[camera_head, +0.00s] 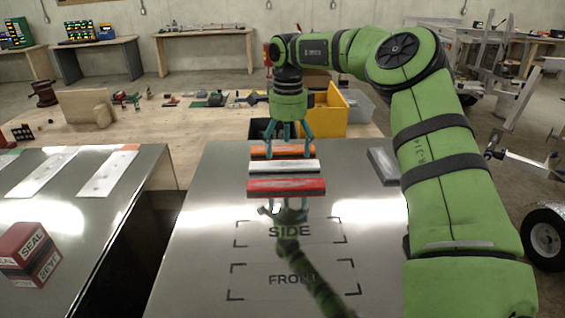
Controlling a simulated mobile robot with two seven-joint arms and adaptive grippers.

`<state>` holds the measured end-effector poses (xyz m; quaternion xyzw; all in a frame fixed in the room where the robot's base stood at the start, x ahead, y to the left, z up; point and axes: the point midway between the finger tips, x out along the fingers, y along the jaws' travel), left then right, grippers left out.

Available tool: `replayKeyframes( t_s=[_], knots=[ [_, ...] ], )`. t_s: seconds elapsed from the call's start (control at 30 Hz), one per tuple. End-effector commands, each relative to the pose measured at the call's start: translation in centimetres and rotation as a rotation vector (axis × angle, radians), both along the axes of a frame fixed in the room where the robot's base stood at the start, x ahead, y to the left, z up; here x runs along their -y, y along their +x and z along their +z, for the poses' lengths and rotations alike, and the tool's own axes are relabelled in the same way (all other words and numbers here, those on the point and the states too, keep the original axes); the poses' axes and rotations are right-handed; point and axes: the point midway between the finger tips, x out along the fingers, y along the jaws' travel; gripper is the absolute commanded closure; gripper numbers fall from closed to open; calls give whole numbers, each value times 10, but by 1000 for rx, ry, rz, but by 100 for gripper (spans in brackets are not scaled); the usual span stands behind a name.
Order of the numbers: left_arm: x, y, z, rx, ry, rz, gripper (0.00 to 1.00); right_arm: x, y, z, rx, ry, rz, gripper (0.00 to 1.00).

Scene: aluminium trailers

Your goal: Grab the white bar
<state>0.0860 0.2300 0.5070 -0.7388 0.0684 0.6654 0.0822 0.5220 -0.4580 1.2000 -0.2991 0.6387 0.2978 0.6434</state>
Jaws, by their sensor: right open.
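The white bar (284,166) lies on the shiny metal table (203,235), between an orange bar (283,151) behind it and a red bar (286,187) in front. My right gripper (283,150) points straight down with its teal fingers spread open. Its fingertips are over or just behind the orange and white bars; their exact height above them is hard to tell. It holds nothing. My left gripper is not in view.
A grey bar (383,166) lies to the right, near my right arm. A yellow bin (328,112) stands behind on the wooden table (190,125). A red SEAL box (28,252) sits on the left metal table. The table front, marked SIDE and FRONT, is clear.

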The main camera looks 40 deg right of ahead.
Motion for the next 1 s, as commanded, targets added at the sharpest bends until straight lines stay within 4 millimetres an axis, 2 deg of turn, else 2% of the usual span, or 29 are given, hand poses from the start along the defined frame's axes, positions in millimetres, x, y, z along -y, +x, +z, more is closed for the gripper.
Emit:
replayKeyframes(
  t_s=[0.03, 0.1, 0.2, 0.27, 0.43, 0.57, 0.67, 0.7, 0.73, 0.9, 1.0],
  knots=[
    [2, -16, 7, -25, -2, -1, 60, 0, -1, -4, -4, 2, 2, 16],
    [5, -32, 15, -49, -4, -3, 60, 0, -1, -14, -6, 2, 1, 16],
    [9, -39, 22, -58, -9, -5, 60, 1, -1, -31, -4, 2, 1, 16],
    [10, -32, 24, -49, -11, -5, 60, 1, 0, -38, -2, 1, 1, 16],
    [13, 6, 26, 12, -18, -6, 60, 1, 0, -46, 2, 1, 0, 16],
    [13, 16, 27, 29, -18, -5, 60, 1, 0, -46, 3, 0, -1, 16],
    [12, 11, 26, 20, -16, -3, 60, 1, 0, -46, 3, 0, -1, 52],
    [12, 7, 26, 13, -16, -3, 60, 1, 0, -46, 2, 1, -1, 68],
    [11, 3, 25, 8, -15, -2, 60, 1, 0, -46, 2, 1, -1, 76],
    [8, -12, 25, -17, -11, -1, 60, 1, 0, -46, 2, 1, 0, 77],
    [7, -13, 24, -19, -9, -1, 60, 1, 0, -46, 1, 0, -1, 77]
  ],
)
